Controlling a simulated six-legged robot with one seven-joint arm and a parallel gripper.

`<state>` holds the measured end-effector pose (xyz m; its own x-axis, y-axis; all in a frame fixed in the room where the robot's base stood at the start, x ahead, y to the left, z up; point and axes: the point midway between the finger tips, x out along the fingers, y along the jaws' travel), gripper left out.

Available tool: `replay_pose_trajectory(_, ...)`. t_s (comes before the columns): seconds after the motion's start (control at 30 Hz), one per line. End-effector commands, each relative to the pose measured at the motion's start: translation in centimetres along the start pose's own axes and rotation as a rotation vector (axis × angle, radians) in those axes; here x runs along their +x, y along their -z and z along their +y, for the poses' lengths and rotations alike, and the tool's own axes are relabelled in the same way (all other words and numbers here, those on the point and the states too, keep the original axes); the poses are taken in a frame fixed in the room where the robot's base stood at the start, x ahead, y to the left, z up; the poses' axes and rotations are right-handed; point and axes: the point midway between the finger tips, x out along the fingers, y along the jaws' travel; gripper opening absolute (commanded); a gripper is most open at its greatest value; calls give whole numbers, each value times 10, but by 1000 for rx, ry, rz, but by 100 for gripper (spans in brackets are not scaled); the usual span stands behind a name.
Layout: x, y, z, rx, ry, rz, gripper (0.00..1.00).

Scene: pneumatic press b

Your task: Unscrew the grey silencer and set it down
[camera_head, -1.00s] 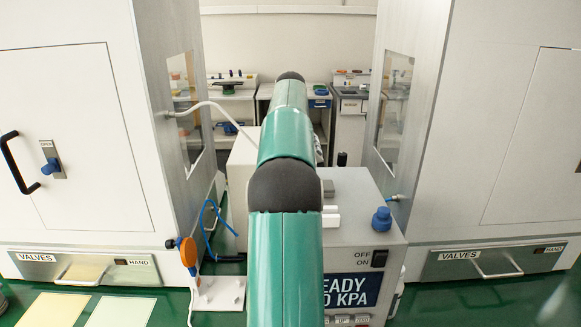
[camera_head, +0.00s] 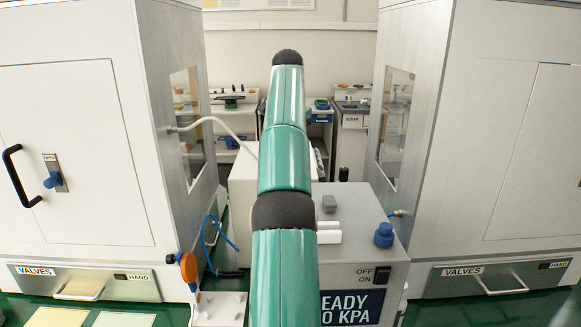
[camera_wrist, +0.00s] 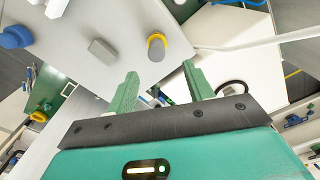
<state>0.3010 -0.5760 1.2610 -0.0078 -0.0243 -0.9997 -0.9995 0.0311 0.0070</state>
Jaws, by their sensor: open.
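A short grey cylinder with a yellow ring (camera_wrist: 156,47) stands out from the white box face in the wrist view. It looks like the silencer. My gripper (camera_wrist: 160,70) is open, its two green fingers apart and empty. In the picture the cylinder appears just beyond the fingertips, roughly in line with the gap; the distance is hard to tell. In the head view my own arm hides the gripper. A small dark upright shape (camera_head: 343,174) at the box's back edge may be the same cylinder.
The press box (camera_head: 352,255) carries a blue knob (camera_head: 384,235), a grey block (camera_head: 329,203) and white blocks (camera_head: 329,230). White cabinets stand left (camera_head: 75,150) and right (camera_head: 500,150). An orange round part (camera_head: 188,266) stands at left.

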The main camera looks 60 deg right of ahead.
Motion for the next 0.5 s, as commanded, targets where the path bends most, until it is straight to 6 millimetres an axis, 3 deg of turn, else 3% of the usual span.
replay_pose_trajectory(0.23,-17,-24,-23,-115,-13,151,52)
replay_pose_trajectory(0.5,-27,-41,-2,-207,26,308,52)
